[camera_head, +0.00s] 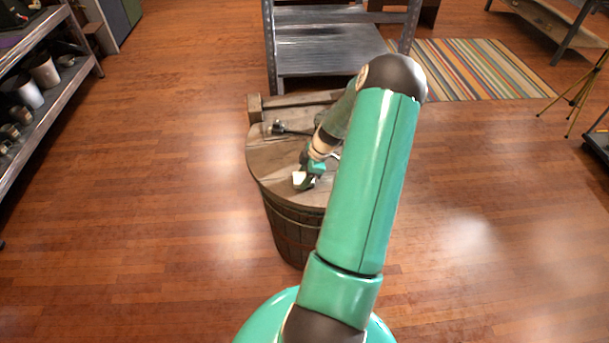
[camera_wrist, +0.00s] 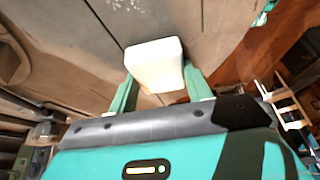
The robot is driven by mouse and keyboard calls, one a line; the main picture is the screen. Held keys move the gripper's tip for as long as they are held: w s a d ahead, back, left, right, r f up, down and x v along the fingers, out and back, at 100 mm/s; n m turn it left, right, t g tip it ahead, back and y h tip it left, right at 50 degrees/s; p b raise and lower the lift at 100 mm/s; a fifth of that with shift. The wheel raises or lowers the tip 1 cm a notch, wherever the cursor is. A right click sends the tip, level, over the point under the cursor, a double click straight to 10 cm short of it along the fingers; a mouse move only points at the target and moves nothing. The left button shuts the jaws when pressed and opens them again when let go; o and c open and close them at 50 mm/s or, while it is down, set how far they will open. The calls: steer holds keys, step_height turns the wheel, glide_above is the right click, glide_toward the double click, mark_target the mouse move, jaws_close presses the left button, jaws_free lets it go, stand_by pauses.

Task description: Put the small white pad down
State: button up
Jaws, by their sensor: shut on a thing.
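The small white pad (camera_wrist: 155,64) is held between the two green fingers of my gripper (camera_wrist: 158,88) in the wrist view. In the head view the pad (camera_head: 299,178) shows as a small white patch at the tip of my gripper (camera_head: 306,183), over the front part of the round wooden barrel top (camera_head: 268,170). The pad is close to the wood; I cannot tell whether it touches it. My arm hides the right side of the barrel top.
A dark metal object with a handle (camera_head: 278,127) lies on the barrel top farther back. A grey metal shelf (camera_head: 325,60) stands behind the barrel. A shelf with pots (camera_head: 45,72) is at the left. A striped rug (camera_head: 480,70) lies back right.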

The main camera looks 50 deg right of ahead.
steer(key=o, duration=1.2)
steer(key=shift+f, duration=0.1)
steer(key=v, duration=1.2)
steer(key=w+a+r+m+g+h, duration=0.15)
steer(key=w+a+r, duration=0.25)
steer(key=a+r, duration=0.65)
steer(key=w+a+r+m+h, duration=0.25)
steer(key=a+r, duration=0.55)
steer(key=a, duration=0.6)
steer(key=s+a+r+m+t, duration=0.1)
steer(key=s+a+r, duration=0.1)
steer(key=a, duration=0.4)
steer(key=s+a+r+m+t, duration=0.1)
steer(key=s+a+r, duration=0.2)
steer(key=s+a, duration=0.2)
steer(key=s+a+r+m+t+y, duration=0.1)
steer(key=s+a+r+m, duration=0.1)
steer(key=a, duration=0.7)
steer(key=shift+s+r+t, duration=0.35)
steer(key=shift+s+r, duration=0.15)
steer(key=shift+s, duration=0.2)
